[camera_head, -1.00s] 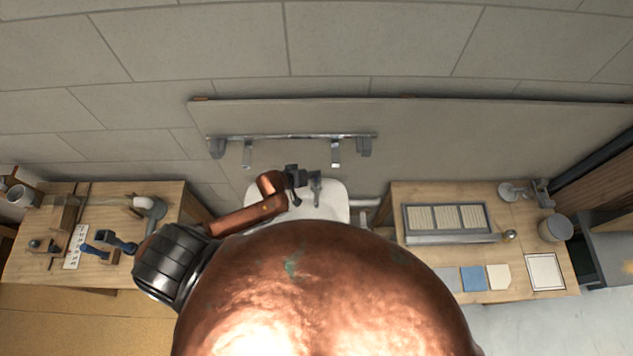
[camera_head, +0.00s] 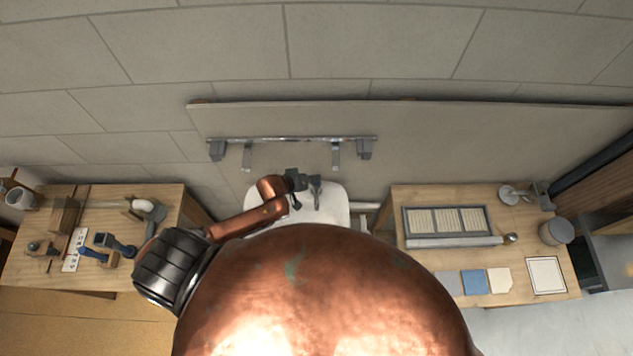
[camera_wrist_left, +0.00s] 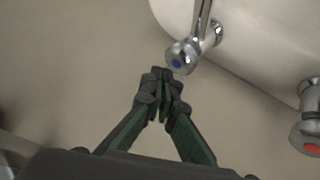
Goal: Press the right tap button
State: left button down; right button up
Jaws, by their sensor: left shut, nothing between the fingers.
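The white basin (camera_head: 335,203) stands by the wall in the middle of the head view. A grey tap (camera_head: 316,188) shows at its back. My left gripper (camera_head: 297,180) is over the basin, just left of that tap. In the left wrist view, my left gripper (camera_wrist_left: 161,73) is shut and empty. Its tips are close beside a chrome tap with a blue button (camera_wrist_left: 178,63); whether they touch it I cannot tell. A second chrome tap with a red button (camera_wrist_left: 311,148) is at the right edge. The basin (camera_wrist_left: 255,35) also shows there. My right gripper is out of view.
A wooden bench (camera_head: 165,195) with tools stands left of the basin. Another bench (camera_head: 520,270) with a framed panel (camera_head: 450,222), tiles and a grey pot (camera_head: 556,232) stands right. A rail (camera_head: 290,138) with brackets is on the wall behind the basin.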

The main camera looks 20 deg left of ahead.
pick_arm(q)
jog(key=shift+f, duration=0.2)
dwell(0.5)
jog(key=shift+f, duration=0.2)
jog(key=shift+f, duration=0.75)
dwell(1.0)
jog(key=shift+r+p, duration=1.05)
jog(key=shift+r, duration=0.1)
jog(key=shift+r, duration=0.1)
